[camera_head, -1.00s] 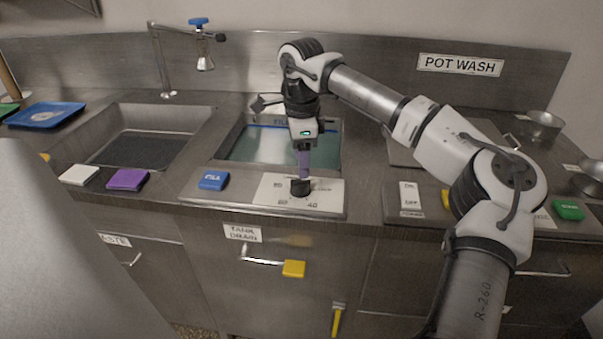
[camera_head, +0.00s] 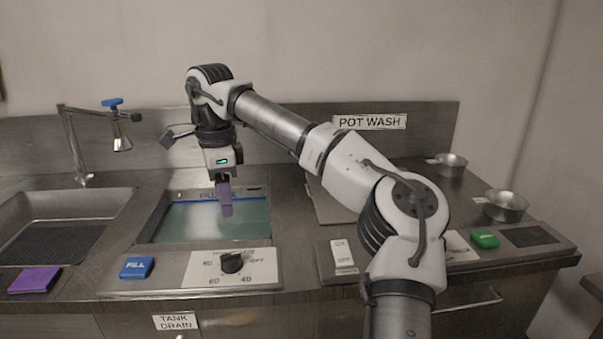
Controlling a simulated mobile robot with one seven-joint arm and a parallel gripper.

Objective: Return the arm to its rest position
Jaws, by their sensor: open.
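My arm reaches from the lower right up and over to the left, bent at its elbow. My gripper (camera_head: 226,213), with purple fingers pointing down, hangs in front of the water-filled tank (camera_head: 172,222). It appears above the black dial knob (camera_head: 231,262) and apart from it. I see nothing held between the fingers. The gap between them is hard to see from this side.
A tap (camera_head: 122,140) stands behind the left sink (camera_head: 65,196). A blue FILL button (camera_head: 137,267) is left of the dial, and a white switch (camera_head: 342,254) is right of it. Metal bowls (camera_head: 505,205) and a green button (camera_head: 486,240) are at right.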

